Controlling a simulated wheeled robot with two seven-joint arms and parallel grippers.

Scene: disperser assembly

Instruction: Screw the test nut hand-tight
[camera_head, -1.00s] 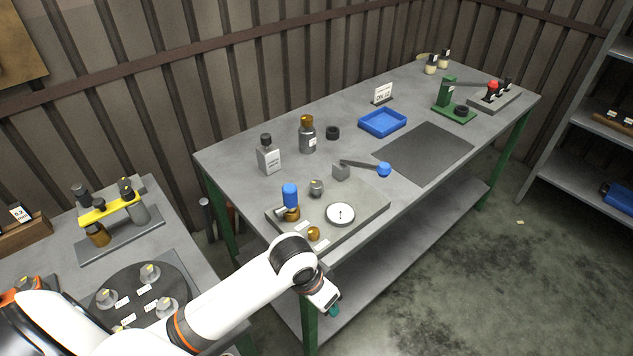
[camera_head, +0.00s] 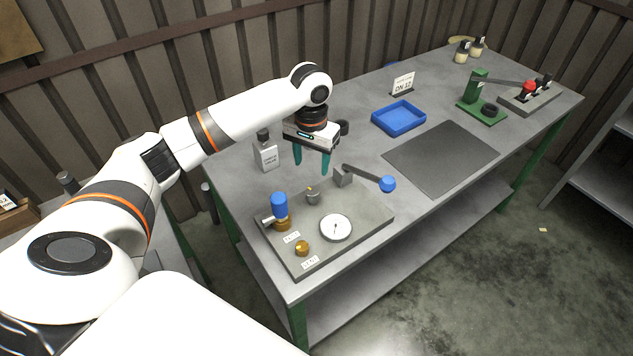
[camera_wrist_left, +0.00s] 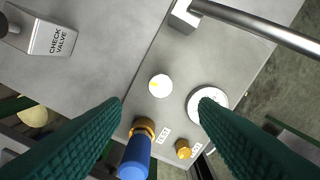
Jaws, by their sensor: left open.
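A small grey round nut (camera_head: 312,196) with a yellow mark stands on the grey test plate (camera_head: 365,212). From above, in the left wrist view, its pale top and yellow mark (camera_wrist_left: 161,86) lie between my fingers. My left gripper (camera_head: 312,172) is open and empty, with teal fingers pointing down above the plate's back part, apart from the nut. The wrist view shows both fingers (camera_wrist_left: 160,110) spread wide. A blue-capped brass valve (camera_head: 280,208), a white dial gauge (camera_head: 336,227) and a brass knob (camera_head: 302,248) share the plate. My right gripper is not visible.
A grey block with a lever and blue ball (camera_head: 388,183) stands right of the nut. Farther right are a blue tray (camera_head: 399,118), a dark mat (camera_head: 440,158) and a green lever stand (camera_head: 482,108).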

